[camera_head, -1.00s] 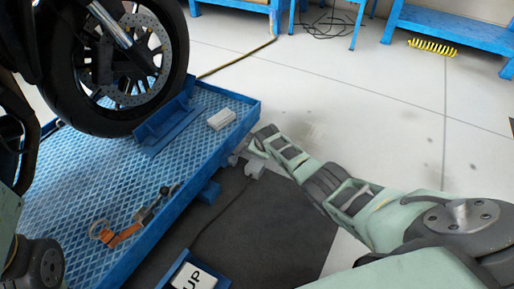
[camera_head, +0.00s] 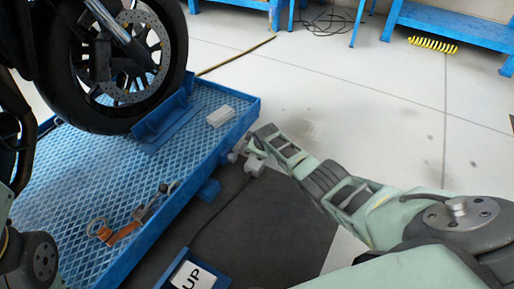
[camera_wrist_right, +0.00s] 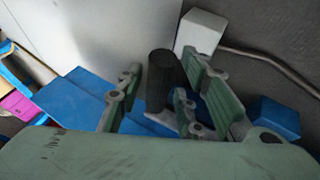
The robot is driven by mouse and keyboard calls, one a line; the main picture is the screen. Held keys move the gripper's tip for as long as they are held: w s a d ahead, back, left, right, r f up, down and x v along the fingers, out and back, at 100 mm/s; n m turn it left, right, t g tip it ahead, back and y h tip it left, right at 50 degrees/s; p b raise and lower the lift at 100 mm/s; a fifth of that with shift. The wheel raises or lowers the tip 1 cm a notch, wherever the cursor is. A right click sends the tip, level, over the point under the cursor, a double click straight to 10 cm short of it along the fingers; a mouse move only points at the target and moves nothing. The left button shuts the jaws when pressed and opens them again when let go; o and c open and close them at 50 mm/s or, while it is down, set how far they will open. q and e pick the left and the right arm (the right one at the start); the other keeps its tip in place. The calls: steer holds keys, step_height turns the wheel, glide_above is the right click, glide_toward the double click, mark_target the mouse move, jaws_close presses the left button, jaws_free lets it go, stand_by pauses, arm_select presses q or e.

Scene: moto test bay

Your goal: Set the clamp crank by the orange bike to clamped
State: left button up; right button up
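In the head view my right gripper (camera_head: 264,144) is at the right edge of the blue lift platform (camera_head: 225,160). Grey parts of the clamp (camera_head: 254,167) show just beside and below its fingertips. In the right wrist view a dark upright cylinder, seemingly the crank's handle (camera_wrist_right: 164,82), stands between the two fingers of the gripper (camera_wrist_right: 166,95). The fingers are apart, with a gap at the left of the handle; contact at the right is unclear. The crank's arm is largely hidden. The motorbike's front wheel (camera_head: 73,75) stands on the platform. My left gripper is out of view.
A wheel chock (camera_head: 165,122), a small pale block (camera_head: 221,116) and an orange strap (camera_head: 124,232) lie on the platform. A pale box (camera_wrist_right: 201,31) with a rod or cable is close behind the gripper. An "UP" pedal (camera_head: 192,278) is at the bottom. Floor to the right is open.

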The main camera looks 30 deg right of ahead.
steer(key=shift+s+r, duration=0.1)
stand_by(0.3)
steer(key=v, duration=1.2)
stand_by(0.6)
